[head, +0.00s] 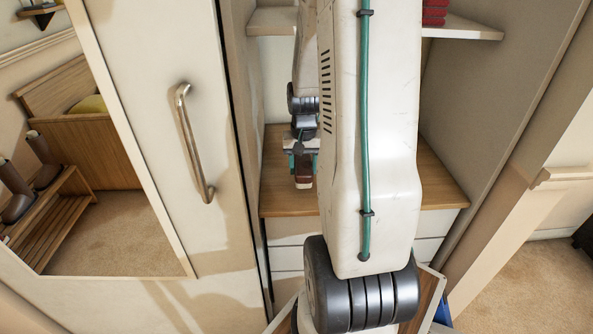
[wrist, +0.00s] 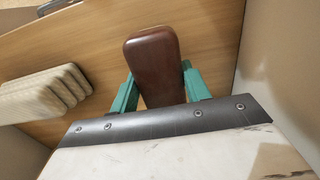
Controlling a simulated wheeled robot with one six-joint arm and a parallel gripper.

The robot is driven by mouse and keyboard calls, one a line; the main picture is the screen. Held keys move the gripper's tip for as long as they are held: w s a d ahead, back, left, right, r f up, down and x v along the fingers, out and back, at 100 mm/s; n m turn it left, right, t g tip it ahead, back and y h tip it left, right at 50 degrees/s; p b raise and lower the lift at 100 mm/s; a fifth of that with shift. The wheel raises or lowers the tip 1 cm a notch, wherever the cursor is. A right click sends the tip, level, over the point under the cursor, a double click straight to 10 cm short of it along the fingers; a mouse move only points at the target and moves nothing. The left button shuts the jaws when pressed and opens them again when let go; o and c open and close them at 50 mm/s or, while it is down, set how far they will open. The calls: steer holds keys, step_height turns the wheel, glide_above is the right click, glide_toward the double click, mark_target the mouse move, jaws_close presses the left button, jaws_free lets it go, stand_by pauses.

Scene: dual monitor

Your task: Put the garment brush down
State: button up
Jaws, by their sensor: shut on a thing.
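My gripper (head: 303,158) is inside the open wardrobe, over the wooden top (head: 440,190) of a drawer unit. Its teal fingers (wrist: 157,88) are shut on the sides of the garment brush (wrist: 152,62), a brown, rounded wooden block. The brush also shows small below the fingers in the head view (head: 303,182). Its bristles are hidden, and I cannot tell whether it touches the wooden top. My arm hides part of the top in the head view.
A cream ribbed object (wrist: 42,96) lies left of the brush in the wrist view. The wardrobe side wall (wrist: 268,60) is on the right. A shelf (head: 465,27) with a red item (head: 434,13) is above. A mirrored door with a handle (head: 193,143) stands on the left.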

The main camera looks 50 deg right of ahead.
mark_target(302, 162)
steer(key=shift+w+d, duration=0.25)
steer(key=shift+w+f, duration=0.15)
steer(key=shift+f, duration=0.8)
steer(key=shift+w+f, duration=0.1)
steer(key=shift+f, duration=0.8)
steer(key=o, duration=1)
steer(key=shift+f, duration=0.1)
steer(key=shift+o, duration=0.2)
step_height(302, 162, up, 12)
steer(key=shift+r, duration=0.15)
